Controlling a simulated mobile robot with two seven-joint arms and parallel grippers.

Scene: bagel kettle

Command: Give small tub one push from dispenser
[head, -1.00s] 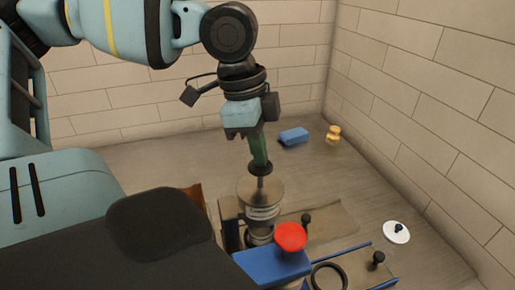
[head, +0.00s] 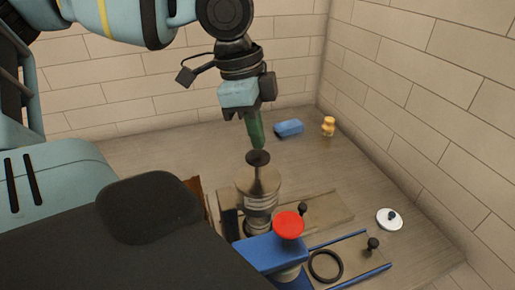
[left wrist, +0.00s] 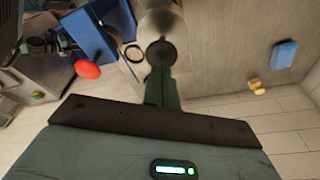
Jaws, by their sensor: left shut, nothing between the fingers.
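The dispenser (head: 258,188) is a metal cylinder with a dark round plunger knob (head: 258,157) on a thin rod. Its body (left wrist: 168,20) and knob (left wrist: 160,51) also show in the left wrist view. My left gripper (head: 257,145) is shut and empty, its green fingers pointing down just above the knob. Contact with the knob cannot be told for sure. A small round container (head: 257,223), perhaps the small tub, is under the dispenser, partly hidden by it. My right gripper is not in view.
A blue stand with a red knob (head: 289,225) is close in front of the dispenser. A black ring (head: 325,266), blue rails and a white lid (head: 389,219) lie to the right. A blue block (head: 289,128) and a yellow object (head: 328,126) are near the back wall.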

